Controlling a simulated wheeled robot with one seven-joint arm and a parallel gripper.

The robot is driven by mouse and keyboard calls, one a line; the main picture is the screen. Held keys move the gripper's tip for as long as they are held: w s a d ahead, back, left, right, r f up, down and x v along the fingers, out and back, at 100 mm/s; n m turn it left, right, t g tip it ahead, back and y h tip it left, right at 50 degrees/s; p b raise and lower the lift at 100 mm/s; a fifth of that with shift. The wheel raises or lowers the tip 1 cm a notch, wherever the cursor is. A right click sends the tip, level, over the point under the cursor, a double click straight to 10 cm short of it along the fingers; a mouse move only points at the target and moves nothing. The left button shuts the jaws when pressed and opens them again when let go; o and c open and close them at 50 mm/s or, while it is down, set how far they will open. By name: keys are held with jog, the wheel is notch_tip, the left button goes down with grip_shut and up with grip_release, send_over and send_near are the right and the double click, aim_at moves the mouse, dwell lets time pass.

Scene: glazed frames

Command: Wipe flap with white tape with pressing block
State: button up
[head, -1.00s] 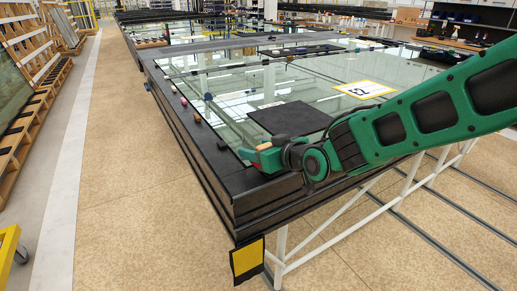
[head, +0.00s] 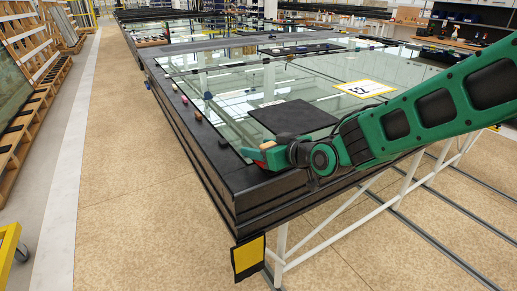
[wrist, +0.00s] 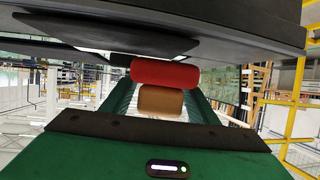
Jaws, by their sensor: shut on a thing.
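My gripper (head: 254,155) is at the near right part of the black frame's corner, low over its top edge. It is shut on a pressing block, with a red roll-like part (wrist: 165,73) and a tan part (wrist: 160,100) between the green fingers in the wrist view. In the head view the red part (head: 259,164) shows below the tan part (head: 267,145). A black and yellow flap (head: 248,258) hangs from the frame's near corner. I cannot make out a flap with white tape. Dark surfaces fill the top of the wrist view; contact with the block is unclear.
The black frame (head: 229,178) holds a glass pane (head: 330,70). A black pad (head: 293,118) and a yellow-edged sign (head: 365,89) lie on the glass. Small knobs line the left edge. White legs stand below. The floor aisle (head: 130,170) at left is clear.

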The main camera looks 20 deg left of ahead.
jog(key=shift+t, duration=0.6)
jog(key=w+d, duration=0.3)
jog(key=w, duration=0.1)
jog(key=shift+d+r, duration=0.1)
jog(key=shift+r, duration=0.2)
jog(key=shift+w+d+r, duration=0.2)
jog(key=shift+d, duration=0.3)
jog(key=w+f, duration=0.2)
jog(key=shift+w+d, duration=0.4)
jog(key=shift+s+a+r, duration=0.1)
jog(key=shift+s+r, duration=0.25)
jog(key=shift+s, duration=0.25)
jog(key=shift+w+d+r, duration=0.1)
jog(key=shift+w+d, duration=1.1)
jog(key=shift+w+d+r, duration=0.1)
jog(key=shift+r, duration=0.05)
jog(key=shift+s+a+r, duration=0.2)
jog(key=shift+s+a, duration=1.25)
jog(key=shift+s, duration=0.1)
jog(key=shift+s+a+f, duration=0.15)
jog(key=shift+s+a, duration=1.05)
jog(key=shift+s, duration=0.2)
jog(key=shift+s+a+f, duration=0.1)
jog(key=shift+s+a, duration=1.1)
jog(key=shift+s, duration=0.2)
